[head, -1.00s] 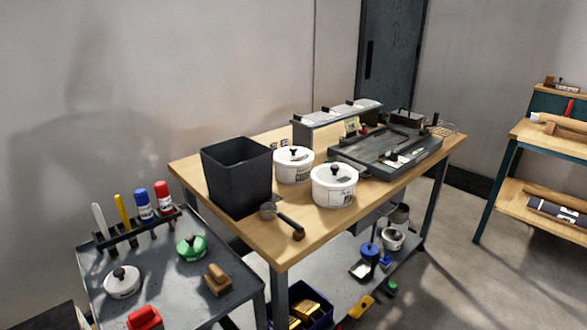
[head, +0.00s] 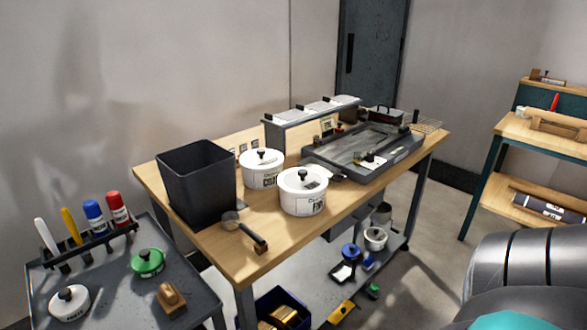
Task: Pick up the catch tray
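A wide, shallow dark grey tray (head: 345,148) lies on the right part of the wooden workbench (head: 215,243), with small items on it. It is the most tray-like thing in view, but I cannot tell for sure that it is the catch tray. A grey box-like part (head: 343,227) hangs under the bench top, partly hidden by it. Neither of my grippers is in view. A grey and teal part of my own arm fills the lower right corner, apart from the bench.
A black bin (head: 197,184), two white lidded pots (head: 303,192) (head: 262,168) and a scoop (head: 246,232) stand left of the tray. A metal cart (head: 110,270) is at lower left. Another wooden bench (head: 540,145) stands at right. Floor between the benches is clear.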

